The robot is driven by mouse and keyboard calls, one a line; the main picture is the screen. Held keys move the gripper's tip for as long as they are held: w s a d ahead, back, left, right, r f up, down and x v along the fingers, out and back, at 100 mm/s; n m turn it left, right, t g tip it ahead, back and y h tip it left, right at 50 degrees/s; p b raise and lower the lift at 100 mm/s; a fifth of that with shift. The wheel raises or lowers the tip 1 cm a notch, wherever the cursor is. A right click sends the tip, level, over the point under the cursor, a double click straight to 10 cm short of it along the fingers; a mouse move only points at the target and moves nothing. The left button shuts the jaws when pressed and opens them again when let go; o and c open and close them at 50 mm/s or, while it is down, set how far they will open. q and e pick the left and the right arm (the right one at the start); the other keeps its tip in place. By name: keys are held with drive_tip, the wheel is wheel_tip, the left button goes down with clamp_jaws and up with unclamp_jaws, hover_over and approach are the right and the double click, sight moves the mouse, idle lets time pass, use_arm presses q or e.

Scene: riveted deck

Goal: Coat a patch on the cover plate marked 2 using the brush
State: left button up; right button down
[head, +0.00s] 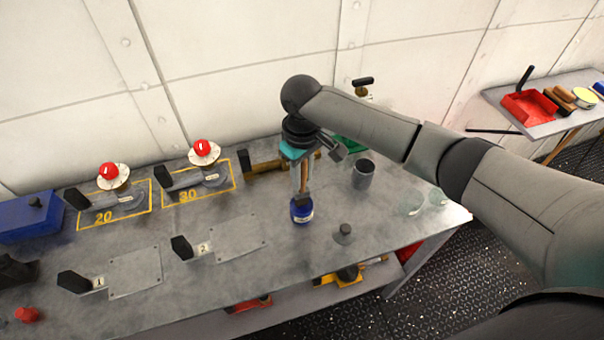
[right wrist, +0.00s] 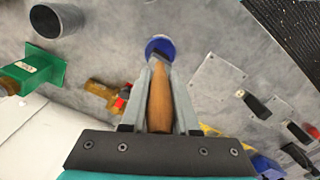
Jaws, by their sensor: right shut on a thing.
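My right gripper (head: 302,178) is shut on the wooden handle of the brush (right wrist: 160,105), which points down. The brush's dark lower end is at the mouth of a small blue pot (head: 302,212); I cannot tell how deep it reaches. The pot also shows in the right wrist view (right wrist: 160,44). The cover plate marked 2 (head: 240,240) lies flat on the grey bench, left of the pot. Its black block with the label 2 (head: 184,247) is at its left. The cover plate marked 1 (head: 135,274) is further left. My left gripper is not in view.
Red-knobbed valves stand in yellow frames marked 20 (head: 118,198) and 30 (head: 207,175) behind the plates. A grey cup (head: 363,175) and glass dishes stand right of the pot. A small grey knobbed piece (head: 344,234) sits near the bench's front edge.

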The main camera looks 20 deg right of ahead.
sight(302, 191)
drive_tip(key=shift+f, duration=0.5)
idle(0.4)
drive_tip(key=shift+s+f+p, duration=0.1)
drive_tip(key=shift+f+p, duration=0.05)
drive_tip(key=shift+p, duration=0.15)
idle(2.0)
wheel_tip(302, 191, up, 5)
drive_tip(key=p, duration=0.6)
drive_tip(key=shift+r+p, duration=1)
drive_tip(key=shift+r, duration=0.15)
drive_tip(key=shift+f, duration=0.1)
